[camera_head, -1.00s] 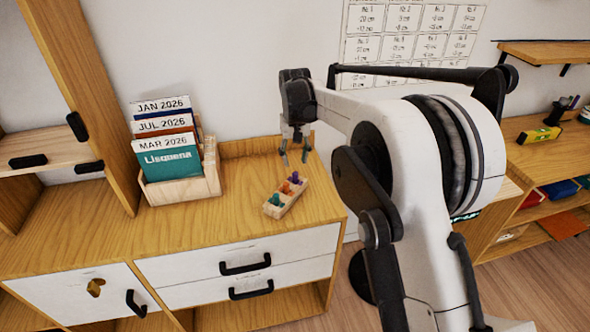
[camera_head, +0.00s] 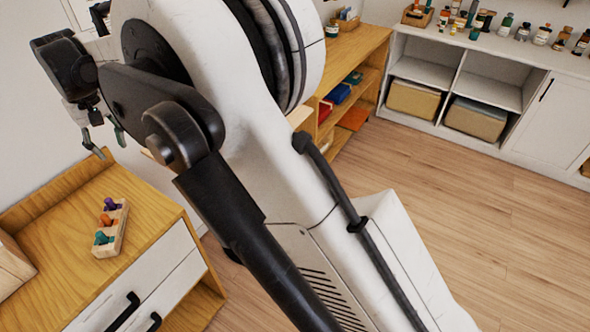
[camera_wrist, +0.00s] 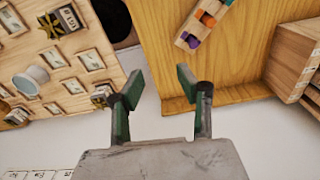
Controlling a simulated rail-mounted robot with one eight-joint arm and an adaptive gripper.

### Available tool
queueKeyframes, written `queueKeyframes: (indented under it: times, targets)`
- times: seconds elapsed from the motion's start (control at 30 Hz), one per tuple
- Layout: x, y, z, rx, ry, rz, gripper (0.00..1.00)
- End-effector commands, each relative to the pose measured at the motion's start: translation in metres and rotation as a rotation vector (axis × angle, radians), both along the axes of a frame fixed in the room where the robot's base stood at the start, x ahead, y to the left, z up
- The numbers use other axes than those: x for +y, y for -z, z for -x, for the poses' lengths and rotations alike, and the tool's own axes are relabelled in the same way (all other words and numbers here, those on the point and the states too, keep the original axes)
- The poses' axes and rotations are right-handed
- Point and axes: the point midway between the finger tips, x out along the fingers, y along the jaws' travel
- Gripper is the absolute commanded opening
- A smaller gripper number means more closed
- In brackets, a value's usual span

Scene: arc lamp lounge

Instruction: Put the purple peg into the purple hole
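The purple peg (camera_head: 112,204) stands at the far end of a small wooden block (camera_head: 108,248) on the cabinet top. An orange peg (camera_head: 106,219) and a teal peg (camera_head: 103,238) stand in the same block. In the wrist view, the purple peg (camera_wrist: 194,41) and orange peg (camera_wrist: 207,18) show near the top. My gripper (camera_head: 107,140) is above the back edge of the cabinet, apart from the block. In the wrist view my gripper (camera_wrist: 158,84) is open, with nothing between its green fingertips. I see no purple hole in either view.
The wooden cabinet top (camera_head: 70,225) is clear around the block. A wooden shelf unit (camera_head: 352,50) and a white cabinet (camera_head: 440,50) with several bottles stand at the right. The wrist view shows a wooden surface (camera_wrist: 60,60) with several cards and a pale cup (camera_wrist: 30,80).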

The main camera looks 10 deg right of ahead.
Motion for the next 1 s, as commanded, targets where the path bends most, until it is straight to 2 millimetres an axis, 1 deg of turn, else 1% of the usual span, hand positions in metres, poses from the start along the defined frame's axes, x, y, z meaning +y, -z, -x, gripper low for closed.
queueKeyframes:
  times: [0.03, 0.23, 0.27, 0.3, 0.37, 0.4, 0.47, 0.5, 0.67, 0.7, 0.87, 0.9, 1.0]
  targets:
    - [-0.026, -0.016, -0.006, -0.012, 0.028, -0.012, 0.35]
    - [-0.112, -0.061, -0.018, -0.061, 0.122, -0.055, 0.35]
    - [-0.124, -0.067, -0.018, -0.068, 0.136, -0.061, 0.35]
    - [-0.142, -0.075, -0.018, -0.08, 0.156, -0.069, 0.35]
    - [-0.168, -0.085, -0.017, -0.095, 0.184, -0.081, 0.35]
    - [-0.185, -0.092, -0.015, -0.106, 0.202, -0.089, 0.35]
    - [-0.211, -0.101, -0.011, -0.122, 0.229, -0.099, 0.35]
    - [-0.228, -0.106, -0.008, -0.135, 0.249, -0.107, 0.35]
    - [-0.293, -0.123, 0.011, -0.18, 0.322, -0.133, 0.35]
    - [-0.309, -0.126, 0.017, -0.192, 0.341, -0.139, 0.35]
    - [-0.37, -0.133, 0.045, -0.241, 0.414, -0.162, 0.35]
    - [-0.385, -0.133, 0.052, -0.254, 0.432, -0.167, 0.35]
    - [-0.419, -0.133, 0.074, -0.286, 0.478, -0.178, 0.35]
